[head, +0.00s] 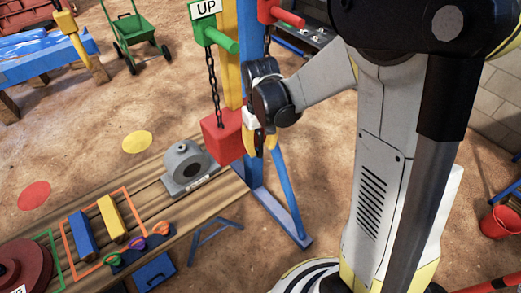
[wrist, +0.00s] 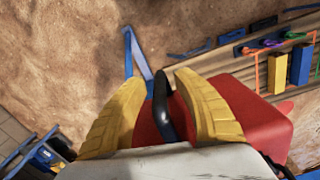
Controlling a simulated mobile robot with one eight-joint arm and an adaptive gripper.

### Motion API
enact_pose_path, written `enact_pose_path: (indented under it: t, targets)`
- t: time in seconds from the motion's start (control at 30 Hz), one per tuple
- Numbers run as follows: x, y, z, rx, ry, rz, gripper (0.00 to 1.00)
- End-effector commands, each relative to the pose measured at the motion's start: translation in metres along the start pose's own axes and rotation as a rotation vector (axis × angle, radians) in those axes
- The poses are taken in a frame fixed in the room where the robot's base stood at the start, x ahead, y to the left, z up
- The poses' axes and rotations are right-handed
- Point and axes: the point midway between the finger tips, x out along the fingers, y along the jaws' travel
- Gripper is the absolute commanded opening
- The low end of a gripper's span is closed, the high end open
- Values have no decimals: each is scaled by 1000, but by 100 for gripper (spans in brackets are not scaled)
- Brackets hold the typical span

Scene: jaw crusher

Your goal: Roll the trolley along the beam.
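A red block (head: 222,135) sits at the foot of a dark chain (head: 213,85) below a green handle (head: 222,36) with an "UP" sign. In the wrist view, the red block (wrist: 245,110) has a black bar (wrist: 162,100) standing up from it. My gripper (head: 261,143) is beside the block's right side in the head view. In the wrist view my gripper (wrist: 160,80) has its yellow fingers parted on either side of the black bar, with narrow gaps. The trolley and the beam cannot be made out; the frame's top is cut off.
A yellow post (head: 231,60) and a blue post (head: 250,40) with a slanted brace stand close by my gripper. A red handle (head: 285,15) is at upper right. A grey bearing block (head: 187,165) rests on the wooden platform (head: 215,190).

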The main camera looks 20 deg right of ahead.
Motion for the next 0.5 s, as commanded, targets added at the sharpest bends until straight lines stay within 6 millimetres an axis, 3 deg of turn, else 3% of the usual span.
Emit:
enact_pose_path:
  t: [0.37, 0.4, 0.5]
  targets:
    - [9, 0, 0, 0, 0, 0, 36]
    - [9, 0, 0, 0, 0, 0, 32]
    - [8, 0, 0, 0, 0, 0, 1]
